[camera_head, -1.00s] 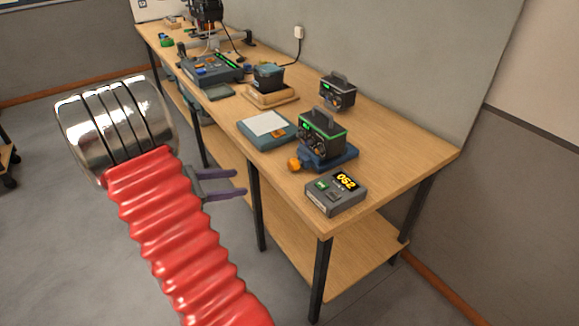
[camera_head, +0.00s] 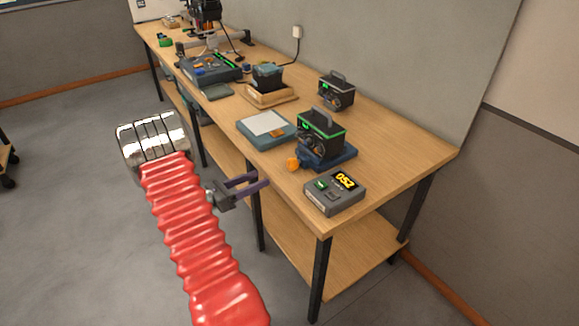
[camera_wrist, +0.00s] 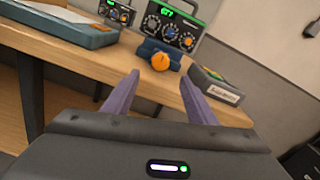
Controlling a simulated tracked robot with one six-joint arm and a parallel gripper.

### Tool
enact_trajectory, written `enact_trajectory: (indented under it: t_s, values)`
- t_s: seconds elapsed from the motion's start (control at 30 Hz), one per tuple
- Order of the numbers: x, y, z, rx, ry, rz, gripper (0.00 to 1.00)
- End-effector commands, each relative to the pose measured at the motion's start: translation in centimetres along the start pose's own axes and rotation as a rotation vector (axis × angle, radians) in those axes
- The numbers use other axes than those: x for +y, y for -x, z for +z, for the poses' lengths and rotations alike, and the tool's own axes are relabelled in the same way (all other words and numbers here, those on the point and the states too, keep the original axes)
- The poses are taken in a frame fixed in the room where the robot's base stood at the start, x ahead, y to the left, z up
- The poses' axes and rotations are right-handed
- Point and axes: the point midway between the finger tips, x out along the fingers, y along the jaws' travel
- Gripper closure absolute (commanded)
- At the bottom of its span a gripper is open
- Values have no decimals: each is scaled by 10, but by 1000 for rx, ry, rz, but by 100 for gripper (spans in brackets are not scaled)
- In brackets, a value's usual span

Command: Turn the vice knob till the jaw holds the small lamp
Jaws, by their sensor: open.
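The blue vice (camera_head: 335,157) sits near the front edge of the wooden bench, with its orange knob (camera_head: 293,163) facing the bench's front side. My gripper (camera_head: 262,181) is open and empty, just off the front edge of the bench and short of the knob. Its purple fingers also show in the wrist view (camera_wrist: 160,80).
A grey box with a yellow "052" display (camera_head: 336,194) stands right of the knob. A blue-grey tray (camera_head: 266,129) lies to the left. A second dark unit (camera_head: 336,91) stands behind. A lower shelf (camera_head: 350,260) runs under the bench.

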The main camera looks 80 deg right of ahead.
Motion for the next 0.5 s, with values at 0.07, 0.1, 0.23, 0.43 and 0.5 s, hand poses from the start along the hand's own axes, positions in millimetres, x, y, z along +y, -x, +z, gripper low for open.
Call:
enact_trajectory:
  t_s: [0.07,0.1,0.23,0.43,0.5]
  values:
    - [0,-2,0,0,0,-1,48]
    - [0,-4,0,0,-1,-1,48]
    - [-1,-16,0,1,-1,-3,48]
    - [-1,-44,0,2,-1,-4,48]
    - [-1,-54,0,2,-1,-4,48]
